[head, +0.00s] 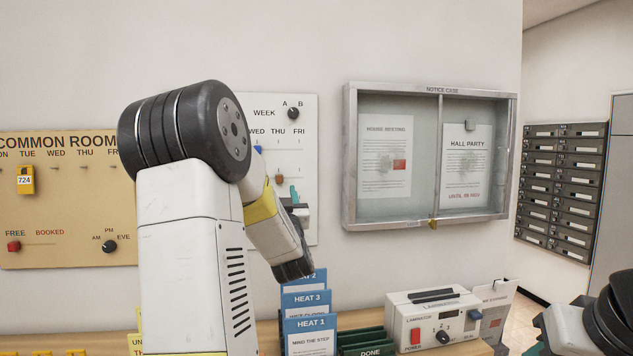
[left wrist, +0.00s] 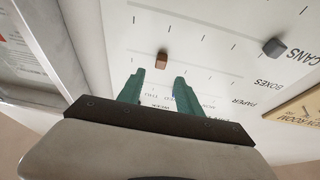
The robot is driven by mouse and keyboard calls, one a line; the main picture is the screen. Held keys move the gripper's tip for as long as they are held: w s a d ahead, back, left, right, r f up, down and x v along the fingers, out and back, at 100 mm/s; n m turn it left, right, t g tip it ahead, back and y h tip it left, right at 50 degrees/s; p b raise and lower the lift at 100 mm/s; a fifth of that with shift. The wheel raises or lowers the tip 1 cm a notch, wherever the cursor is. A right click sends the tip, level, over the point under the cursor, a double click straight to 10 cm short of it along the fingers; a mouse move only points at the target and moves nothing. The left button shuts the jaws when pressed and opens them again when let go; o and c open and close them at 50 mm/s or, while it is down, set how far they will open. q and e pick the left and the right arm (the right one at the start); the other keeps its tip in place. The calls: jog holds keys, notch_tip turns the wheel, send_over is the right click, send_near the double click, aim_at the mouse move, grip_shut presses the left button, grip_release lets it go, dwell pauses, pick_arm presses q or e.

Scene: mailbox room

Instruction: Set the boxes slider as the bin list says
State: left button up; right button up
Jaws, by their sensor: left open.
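The boxes slider (head: 280,177) is a small brown knob on the white week panel (head: 303,228), below THU. It also shows in the left wrist view (left wrist: 162,60), where the panel appears upside down with CANS, BOXES and PAPER labels. A grey slider (left wrist: 273,47) sits at the CANS row. A blue slider (head: 258,149) is higher on the panel. My left gripper (left wrist: 159,78) is open and empty, its teal fingertips pointing toward the brown knob, just short of it. My arm hides much of the panel in the head view. No bin list is readable.
A notice case (head: 436,93) hangs to the right. A tan COMMON ROOM board (head: 70,205) is at the left. On the counter below stand blue HEAT cards (head: 310,325) and a laminator (head: 430,315). Part of my right arm shows at the lower right.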

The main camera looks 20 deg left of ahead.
aim_at(279, 178)
pick_arm(q)
jog(key=x, duration=0.7)
jog(key=shift+w, duration=0.1)
jog(key=shift+c, duration=0.4)
grip_shut()
dwell(0.8)
jog(key=shift+a, duration=0.1)
